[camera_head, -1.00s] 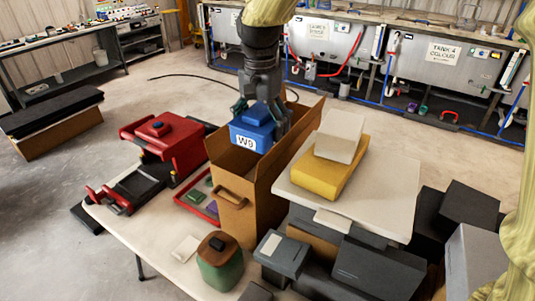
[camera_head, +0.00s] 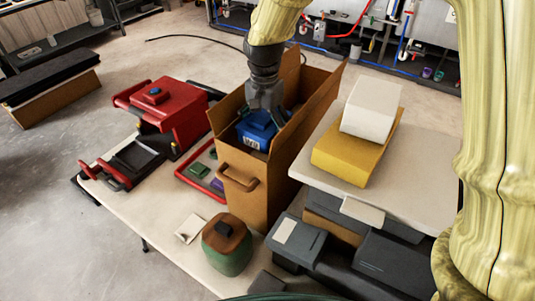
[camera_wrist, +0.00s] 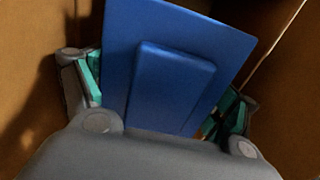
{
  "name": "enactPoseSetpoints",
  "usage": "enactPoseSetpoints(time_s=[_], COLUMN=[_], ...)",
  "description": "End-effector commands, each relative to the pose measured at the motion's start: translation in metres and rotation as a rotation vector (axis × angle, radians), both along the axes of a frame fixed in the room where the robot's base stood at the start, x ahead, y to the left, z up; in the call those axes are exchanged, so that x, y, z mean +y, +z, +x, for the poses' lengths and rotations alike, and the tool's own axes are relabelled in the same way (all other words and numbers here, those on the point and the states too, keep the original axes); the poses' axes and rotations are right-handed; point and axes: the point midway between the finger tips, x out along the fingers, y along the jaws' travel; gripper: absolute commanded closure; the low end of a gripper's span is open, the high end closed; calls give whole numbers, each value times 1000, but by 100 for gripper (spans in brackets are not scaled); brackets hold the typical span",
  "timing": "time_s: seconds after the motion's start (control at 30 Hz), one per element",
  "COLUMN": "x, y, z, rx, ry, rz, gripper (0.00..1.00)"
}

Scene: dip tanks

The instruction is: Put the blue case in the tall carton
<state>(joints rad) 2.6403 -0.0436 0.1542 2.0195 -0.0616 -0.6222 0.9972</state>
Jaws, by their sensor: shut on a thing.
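The blue case (camera_head: 256,131) has a white label on its side and a raised block on top. It is inside the upper part of the tall brown carton (camera_head: 262,195), below the rim, between the carton walls. My gripper (camera_head: 267,108) reaches down from above and is shut on the case. In the wrist view the case (camera_wrist: 175,65) fills the middle, with teal finger pads of my gripper (camera_wrist: 165,95) at either side and brown carton walls around. The underside of the case and the carton floor are hidden.
A yellow box (camera_head: 352,155) with a white box (camera_head: 371,107) on top stands on a raised white board right of the carton. A red case (camera_head: 172,115), a red tray (camera_head: 190,178) and a green jar (camera_head: 228,250) stand left and in front.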

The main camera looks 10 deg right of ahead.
Motion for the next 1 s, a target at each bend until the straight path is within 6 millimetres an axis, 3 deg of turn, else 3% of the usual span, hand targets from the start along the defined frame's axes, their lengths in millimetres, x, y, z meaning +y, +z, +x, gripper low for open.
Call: enactPoseSetpoints(time_s=[0.5, 0.83, 1.0], x=[2, 2, 2], y=[-77, -96, -114], z=[0, 0, 0], rx=[2, 1, 2], ry=[3, 2, 3], rz=[-1, 0, -1], gripper=[39, 39, 39])
